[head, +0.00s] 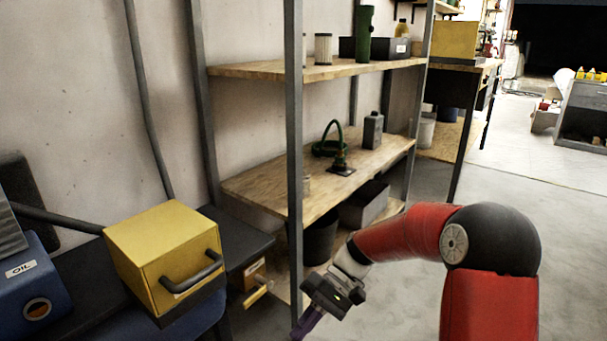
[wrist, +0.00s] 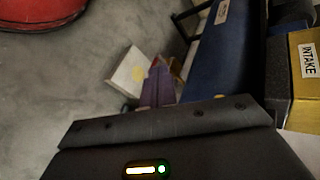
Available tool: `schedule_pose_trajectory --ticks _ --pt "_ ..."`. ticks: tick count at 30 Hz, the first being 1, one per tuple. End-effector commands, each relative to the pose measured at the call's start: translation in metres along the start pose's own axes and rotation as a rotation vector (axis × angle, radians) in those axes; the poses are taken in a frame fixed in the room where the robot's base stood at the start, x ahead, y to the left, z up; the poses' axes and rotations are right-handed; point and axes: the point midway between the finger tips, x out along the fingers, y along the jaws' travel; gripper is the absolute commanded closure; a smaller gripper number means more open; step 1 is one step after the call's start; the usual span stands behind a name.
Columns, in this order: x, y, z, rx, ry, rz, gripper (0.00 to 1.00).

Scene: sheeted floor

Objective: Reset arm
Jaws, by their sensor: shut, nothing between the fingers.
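My gripper (head: 304,326) hangs low near the bottom of the head view, in front of the grey shelf post. Its purple fingers (wrist: 157,88) show in the wrist view, together with nothing between them. They point down toward the floor. My red and black arm bends over from the right of the head view. The fingertips are partly cut off by the bottom edge of the head view.
A yellow box (head: 163,250) with a black handle sits on a dark bench at left, beside a blue OIL container (head: 30,287). A wooden shelf rack (head: 245,188) stands close behind my gripper. A white box (wrist: 133,72) lies beyond the fingers. Grey floor (wrist: 60,90) is open at left.

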Motion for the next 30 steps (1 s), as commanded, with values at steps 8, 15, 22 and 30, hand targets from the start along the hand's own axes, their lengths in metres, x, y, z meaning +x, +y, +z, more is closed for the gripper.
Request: schedule_pose_trajectory --ticks 8,15,22,30 --pt "-0.04 -0.029 0.078 0.104 0.197 0.454 1.0" --pt "-0.076 -0.048 0.15 0.157 0.46 0.737 1.0" --pt "-0.1 -0.061 0.214 0.168 0.743 0.897 1.0" --pt "-0.11 -0.064 0.247 0.157 0.924 0.949 1.0"
